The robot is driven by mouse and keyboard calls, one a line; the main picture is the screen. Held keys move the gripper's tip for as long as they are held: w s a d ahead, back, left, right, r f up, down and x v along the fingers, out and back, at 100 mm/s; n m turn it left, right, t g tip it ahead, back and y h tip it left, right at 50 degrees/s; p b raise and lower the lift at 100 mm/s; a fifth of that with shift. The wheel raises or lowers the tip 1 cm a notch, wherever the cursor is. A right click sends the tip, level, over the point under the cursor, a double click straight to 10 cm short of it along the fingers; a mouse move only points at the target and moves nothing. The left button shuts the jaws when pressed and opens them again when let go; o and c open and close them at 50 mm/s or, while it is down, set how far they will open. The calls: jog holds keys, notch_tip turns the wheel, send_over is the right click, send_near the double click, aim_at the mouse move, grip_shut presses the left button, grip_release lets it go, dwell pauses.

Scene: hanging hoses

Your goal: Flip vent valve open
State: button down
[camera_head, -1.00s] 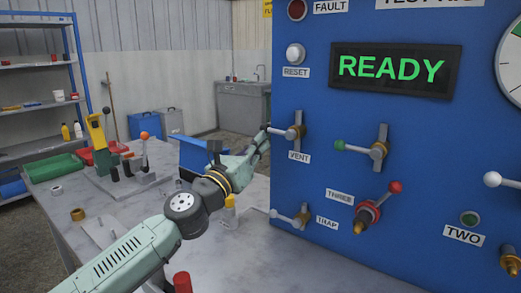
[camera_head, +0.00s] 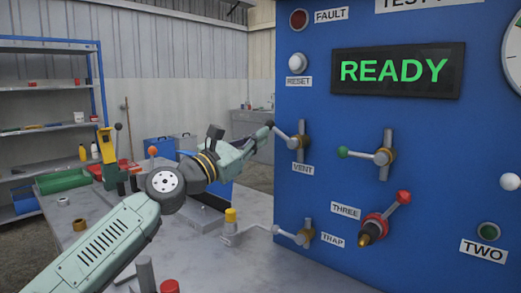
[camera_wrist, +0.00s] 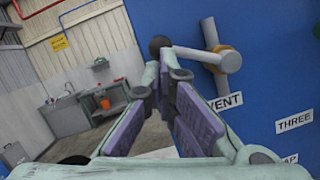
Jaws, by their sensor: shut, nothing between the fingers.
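The vent valve (camera_head: 302,146) is on the blue panel above the VENT label. Its grey lever points left and tilts a little upward, with a dark knob (camera_head: 270,124) at its end. In the wrist view the dark knob (camera_wrist: 159,44) and lever (camera_wrist: 195,54) show just beyond my fingertips, with the brass hub at upper right. My gripper (camera_wrist: 161,66) is shut and empty, its fingertips just below the knob and lever. They look close to or touching it; I cannot tell which. In the head view my gripper (camera_head: 260,136) is left of the valve, its tip partly hard to make out.
The green-knobbed valve (camera_head: 383,156) is right of the vent valve. The trap valve (camera_head: 304,235) and red-knobbed valve (camera_head: 381,217) are below. A reset button (camera_head: 298,63) is above. The grey bench (camera_head: 240,265) holds small fixtures under my arm.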

aim_at(269, 123)
jog(key=shift+s+d+r+m+g+h+b, duration=0.15)
jog(key=shift+r+m+g+b, duration=0.3)
jog(key=shift+m, duration=0.6)
jog(key=shift+d+r+m+g+h+b, duration=0.15)
jog(key=shift+r+m+g+h+b, duration=0.25)
jog(key=shift+m, duration=0.6)
jog(key=shift+s+d+r+m+g+h+b, duration=0.15)
jog(key=shift+r+m+b, duration=0.35)
jog(key=shift+m, duration=0.55)
jog(key=r+m, duration=0.1)
jog(key=m, duration=0.1)
jog(key=d+r+m+g, duration=0.1)
jog(key=m, duration=0.1)
jog(key=shift+s+d, duration=0.1)
jog(key=shift+s, duration=0.3)
jog(key=shift+s+d+r+m+g+y+p, duration=0.2)
jog(key=shift+d+m+g, duration=0.1)
jog(key=shift+m, duration=0.35)
jog(key=shift+s+d+r+m+g+y+p, duration=0.1)
jog(key=shift+s+d+r+m+g+p, duration=0.15)
jog(key=shift+m, duration=0.4)
jog(key=shift+a+f, duration=0.1)
